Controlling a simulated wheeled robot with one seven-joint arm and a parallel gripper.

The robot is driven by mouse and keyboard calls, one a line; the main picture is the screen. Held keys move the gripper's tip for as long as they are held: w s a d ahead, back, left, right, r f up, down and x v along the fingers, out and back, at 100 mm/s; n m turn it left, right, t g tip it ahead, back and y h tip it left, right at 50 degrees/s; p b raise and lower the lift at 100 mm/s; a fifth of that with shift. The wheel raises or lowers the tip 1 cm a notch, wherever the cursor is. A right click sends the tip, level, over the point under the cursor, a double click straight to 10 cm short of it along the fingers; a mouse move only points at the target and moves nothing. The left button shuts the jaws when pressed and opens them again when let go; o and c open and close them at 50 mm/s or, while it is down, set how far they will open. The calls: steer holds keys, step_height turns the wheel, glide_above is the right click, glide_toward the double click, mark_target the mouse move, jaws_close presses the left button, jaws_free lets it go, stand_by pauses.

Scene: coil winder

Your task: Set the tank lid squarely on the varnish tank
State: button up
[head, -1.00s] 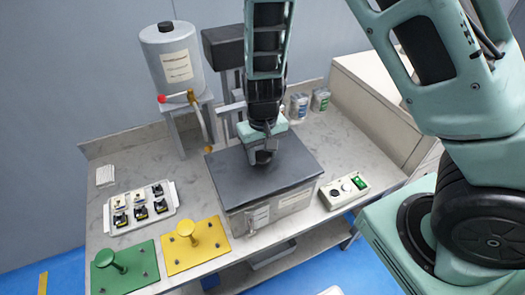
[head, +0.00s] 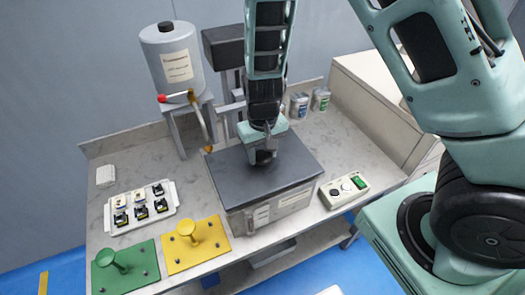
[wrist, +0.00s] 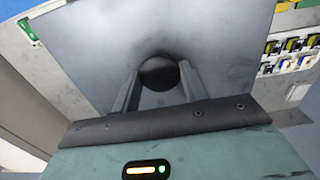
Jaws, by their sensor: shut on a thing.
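The tank lid (head: 285,178) is a flat dark grey plate lying over the top of the varnish tank (head: 292,202). The tank is a light grey box with labels on its front. The lid's edges run roughly along the tank's edges; I cannot tell whether a thin gap is left under it. My gripper (head: 262,157) points down at the lid's middle. In the wrist view my gripper (wrist: 160,82) has its two fingers on either side of the round black lid knob (wrist: 159,72), shut on it. The tank's far side is hidden.
A grey cylinder (head: 173,62) with a red-handled tap stands behind left on a stand. A tray of small coils (head: 141,222), a yellow plate (head: 212,258) and a green plate (head: 133,276) with knobs lie left. A control box (head: 343,190) is right. Two jars stand behind.

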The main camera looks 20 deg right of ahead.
steer(key=shift+f+b, duration=0.75)
steer(key=shift+f, duration=0.1)
steer(key=o, duration=1.4)
step_height(320, 180, up, 17)
steer(key=shift+r, duration=0.2)
steer(key=s+a+n+b, duration=0.1)
steer(key=s+a+n, duration=0.1)
steer(key=s, duration=0.4)
steer(key=s+a+f+n+b, duration=0.1)
steer(key=s+a+n, duration=0.1)
steer(key=s, duration=0.5)
steer(key=s+a+f+n+b, duration=0.1)
steer(key=s+a+n+b, duration=0.1)
steer(key=s, duration=0.5)
steer(key=shift+a+f+n+y, duration=0.2)
steer(key=shift+n+y, duration=0.1)
steer(key=shift+n, duration=0.6)
